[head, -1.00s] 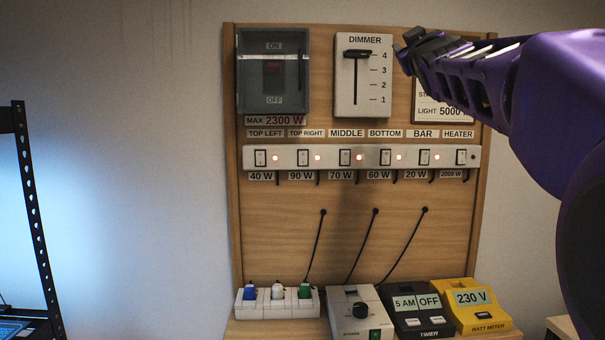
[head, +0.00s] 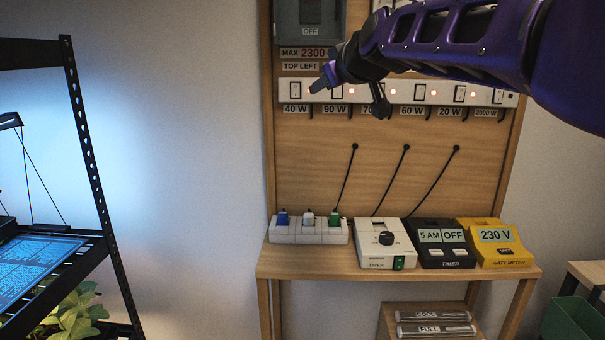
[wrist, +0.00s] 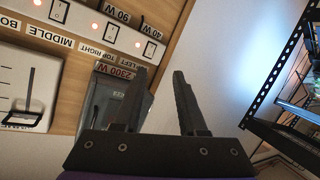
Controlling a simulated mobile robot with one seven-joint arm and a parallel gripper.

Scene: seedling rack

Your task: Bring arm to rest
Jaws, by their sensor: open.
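My purple arm reaches in from the upper right of the head view. My gripper (head: 350,91) is in front of the wooden board, by the left part of the white switch strip (head: 400,92). In the wrist view my gripper (wrist: 158,100) shows two dark fingers spread apart with nothing between them. The strip's visible lights glow red. The arm hides the dimmer and most of the labels above the strip.
Below, a wooden table (head: 400,270) bears a socket block (head: 308,232), a white timer (head: 384,243), a black timer (head: 437,243) and a yellow watt meter (head: 495,243). A black metal rack (head: 90,150) stands left. Bare wall lies between rack and board.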

